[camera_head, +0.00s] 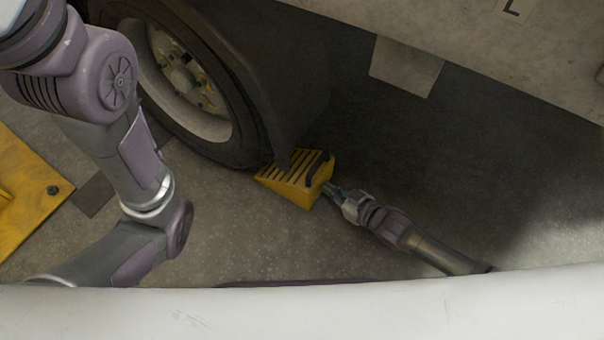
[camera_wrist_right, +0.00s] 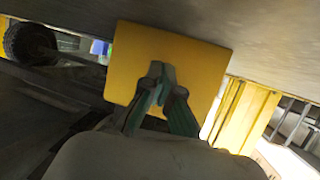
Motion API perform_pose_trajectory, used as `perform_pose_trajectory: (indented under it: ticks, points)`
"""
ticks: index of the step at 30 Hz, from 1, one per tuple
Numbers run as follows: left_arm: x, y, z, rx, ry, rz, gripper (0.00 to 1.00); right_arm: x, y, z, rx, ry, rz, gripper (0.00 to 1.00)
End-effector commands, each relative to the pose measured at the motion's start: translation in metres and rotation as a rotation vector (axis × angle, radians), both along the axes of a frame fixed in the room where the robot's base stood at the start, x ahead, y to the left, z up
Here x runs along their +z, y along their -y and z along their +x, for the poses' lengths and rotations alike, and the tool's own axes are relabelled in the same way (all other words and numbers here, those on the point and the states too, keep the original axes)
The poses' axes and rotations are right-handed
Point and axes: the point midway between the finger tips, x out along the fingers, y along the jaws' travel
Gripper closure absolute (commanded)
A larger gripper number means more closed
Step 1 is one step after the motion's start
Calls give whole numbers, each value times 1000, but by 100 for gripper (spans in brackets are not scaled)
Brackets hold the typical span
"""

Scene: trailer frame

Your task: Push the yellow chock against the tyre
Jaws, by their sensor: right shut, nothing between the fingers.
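The yellow chock (camera_head: 293,180) sits on the floor at the foot of the tyre (camera_head: 215,145), its ribbed slope facing the tyre and a dark handle on top. Its near edge appears to meet the tyre's tread, but a dark flap partly hides the contact. My right gripper (camera_head: 333,190) is shut and empty, its fingertips at the chock's back face. In the right wrist view the shut fingers (camera_wrist_right: 158,72) are in front of the chock's flat yellow back (camera_wrist_right: 135,50); touching or just short of it, I cannot tell. My left gripper is not in view; only its arm shows at left.
A dark mudflap (camera_head: 285,70) hangs beside the wheel, above the chock. The pale trailer side (camera_head: 480,40) is at the upper right. A yellow plate (camera_head: 25,195) lies at the left edge. Floor right of the chock is shadowed and mostly clear.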

Motion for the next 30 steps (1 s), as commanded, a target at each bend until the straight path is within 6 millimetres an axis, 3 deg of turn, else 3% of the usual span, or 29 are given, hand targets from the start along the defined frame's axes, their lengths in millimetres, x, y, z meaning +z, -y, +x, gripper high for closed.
perform_pose_trajectory:
  ticks: [30]
  points:
    - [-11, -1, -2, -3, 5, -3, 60, 1, -52, 35, 2, 2, 3, 100]
